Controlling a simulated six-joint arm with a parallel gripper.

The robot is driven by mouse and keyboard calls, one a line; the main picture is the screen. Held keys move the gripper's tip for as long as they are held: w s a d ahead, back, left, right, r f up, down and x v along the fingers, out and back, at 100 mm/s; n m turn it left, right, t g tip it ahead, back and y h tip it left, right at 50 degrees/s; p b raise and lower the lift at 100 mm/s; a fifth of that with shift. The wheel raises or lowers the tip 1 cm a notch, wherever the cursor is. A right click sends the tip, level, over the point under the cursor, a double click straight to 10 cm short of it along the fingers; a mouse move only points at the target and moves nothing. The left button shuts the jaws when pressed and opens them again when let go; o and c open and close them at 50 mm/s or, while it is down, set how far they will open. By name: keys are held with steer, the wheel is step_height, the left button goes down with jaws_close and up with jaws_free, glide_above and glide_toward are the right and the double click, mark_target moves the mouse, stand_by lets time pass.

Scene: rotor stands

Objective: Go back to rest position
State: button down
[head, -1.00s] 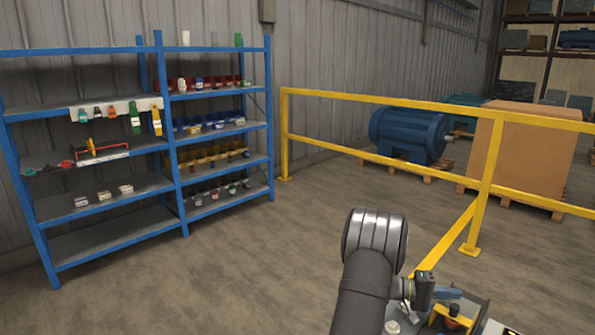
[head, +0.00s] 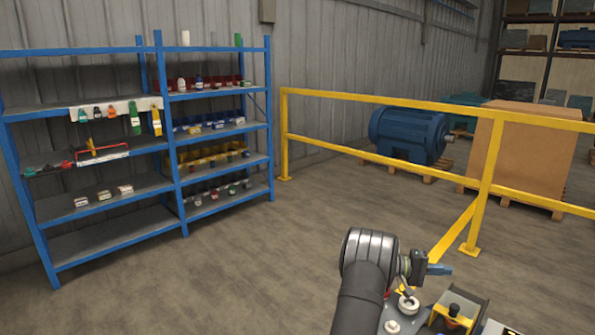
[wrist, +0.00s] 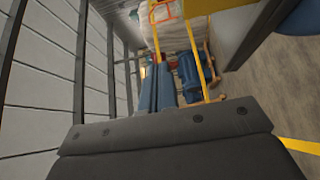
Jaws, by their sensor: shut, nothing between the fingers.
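My gripper (head: 440,269) shows in the head view at the lower right, with blue fingers pointing right. It is held in the air above the cluttered work surface at the bottom edge. In the wrist view its blue fingers (wrist: 156,88) lie together and are empty. No task object is held. My dark arm rises from the bottom edge and hides part of the work surface.
A yellow guard rail (head: 395,98) stands beyond the arm, with a blue motor (head: 405,132) and a large brown box (head: 522,150) behind it. Blue shelving (head: 160,130) with small parts stands at the left. A yellow part with a black knob (head: 453,310) lies below the gripper.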

steer(key=shift+n+y, duration=0.4)
steer(key=shift+n, duration=0.2)
steer(key=shift+s+f+v, duration=0.1)
steer(key=shift+s+v, duration=0.05)
steer(key=shift+v, duration=1.25)
steer(key=shift+s+f+v, duration=0.1)
steer(key=shift+v, duration=1.3)
